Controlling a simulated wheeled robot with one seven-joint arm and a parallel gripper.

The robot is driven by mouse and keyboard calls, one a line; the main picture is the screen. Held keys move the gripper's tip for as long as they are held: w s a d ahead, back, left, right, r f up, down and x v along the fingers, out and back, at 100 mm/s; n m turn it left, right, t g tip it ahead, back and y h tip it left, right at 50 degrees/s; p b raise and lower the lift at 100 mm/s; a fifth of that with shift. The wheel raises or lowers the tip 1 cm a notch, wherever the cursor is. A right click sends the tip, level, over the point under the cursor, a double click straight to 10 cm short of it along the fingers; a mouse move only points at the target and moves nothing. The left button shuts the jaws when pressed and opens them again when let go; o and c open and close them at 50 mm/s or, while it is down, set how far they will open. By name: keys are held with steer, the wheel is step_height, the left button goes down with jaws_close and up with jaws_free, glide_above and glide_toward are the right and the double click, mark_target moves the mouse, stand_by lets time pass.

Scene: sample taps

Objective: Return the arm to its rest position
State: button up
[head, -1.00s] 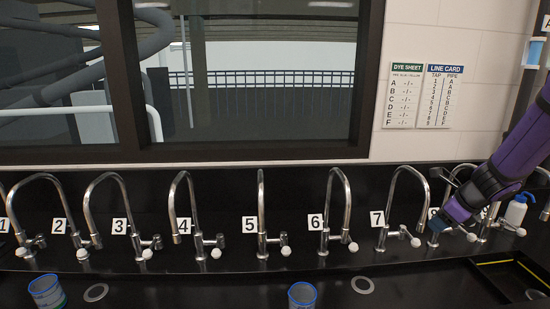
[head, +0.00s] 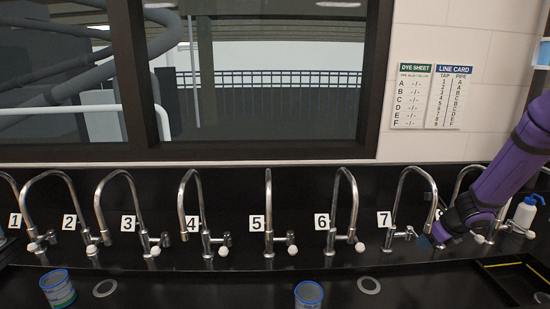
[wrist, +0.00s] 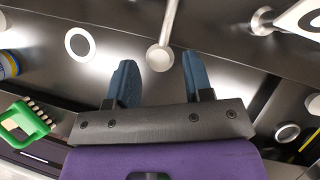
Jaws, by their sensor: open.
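My purple arm reaches in from the right in the head view, with my gripper (head: 432,239) low in front of the taps, just right of the number 7 card (head: 384,219). In the wrist view, my gripper (wrist: 160,75) shows two blue fingers spread apart with nothing held between them. A round white tap knob (wrist: 159,58) on a metal stem appears between and beyond the fingertips; I cannot tell whether they touch it. The tap behind my arm is partly hidden.
A row of numbered taps (head: 268,215) lines the black counter. Blue-rimmed cups (head: 58,289) (head: 308,295) stand in front. A wash bottle (head: 524,212) and a black tray (head: 515,277) are at right. A green-handled brush (wrist: 24,122) shows in the wrist view.

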steer(key=shift+x, duration=1.3)
steer(key=shift+r, duration=0.1)
steer(key=v, duration=0.8)
steer(key=shift+s, duration=0.1)
